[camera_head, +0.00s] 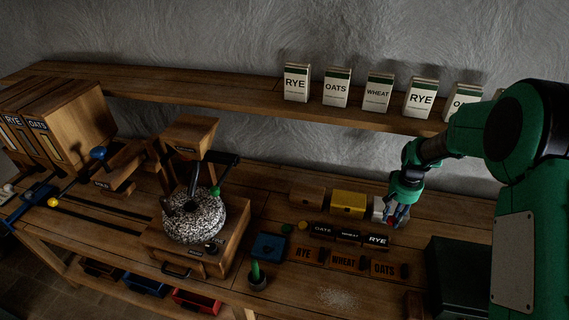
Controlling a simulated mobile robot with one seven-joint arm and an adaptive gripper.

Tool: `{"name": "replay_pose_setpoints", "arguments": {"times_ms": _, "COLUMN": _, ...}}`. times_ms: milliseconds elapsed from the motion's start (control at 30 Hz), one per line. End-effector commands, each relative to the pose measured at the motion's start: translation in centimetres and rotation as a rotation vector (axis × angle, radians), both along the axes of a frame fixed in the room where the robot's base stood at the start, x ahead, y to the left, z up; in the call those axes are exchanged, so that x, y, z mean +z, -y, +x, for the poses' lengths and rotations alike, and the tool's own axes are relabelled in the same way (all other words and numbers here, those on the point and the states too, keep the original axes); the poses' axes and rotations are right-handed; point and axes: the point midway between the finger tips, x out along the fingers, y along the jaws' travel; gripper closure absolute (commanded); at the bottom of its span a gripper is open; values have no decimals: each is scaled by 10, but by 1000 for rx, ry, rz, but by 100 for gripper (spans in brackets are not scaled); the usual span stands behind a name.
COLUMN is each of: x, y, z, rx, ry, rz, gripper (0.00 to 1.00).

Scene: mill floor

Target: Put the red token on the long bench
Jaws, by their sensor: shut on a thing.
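My gripper (397,217) points down over the right part of the long bench (455,212), close to a small white box. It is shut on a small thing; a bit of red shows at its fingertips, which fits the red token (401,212). The fingers hide most of it, and I cannot tell whether it touches the bench or the box. A yellow token (302,225) and a green token (287,228) lie on the bench to the left.
A row of wooden, yellow (348,204) and white (378,207) boxes stands beside my gripper. Dark label blocks (348,236) and wooden label blocks (343,258) lie in front. A millstone (194,220) stands left, a dark green box (455,270) right. A shelf (220,95) holds several cartons.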

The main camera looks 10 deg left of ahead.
Motion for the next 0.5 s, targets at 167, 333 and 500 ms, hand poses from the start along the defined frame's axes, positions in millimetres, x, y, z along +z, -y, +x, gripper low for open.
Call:
{"name": "replay_pose_setpoints", "arguments": {"times_ms": 167, "x": 11, "y": 0, "z": 1, "rx": 0, "ry": 3, "rz": 0, "gripper": 84}}
{"name": "replay_pose_setpoints", "arguments": {"times_ms": 333, "x": 36, "y": 0, "z": 1, "rx": 0, "ry": 4, "rz": 0, "gripper": 84}}
{"name": "replay_pose_setpoints", "arguments": {"times_ms": 500, "x": 50, "y": -16, "z": -3, "rx": 12, "ry": 0, "rz": 0, "gripper": 84}}
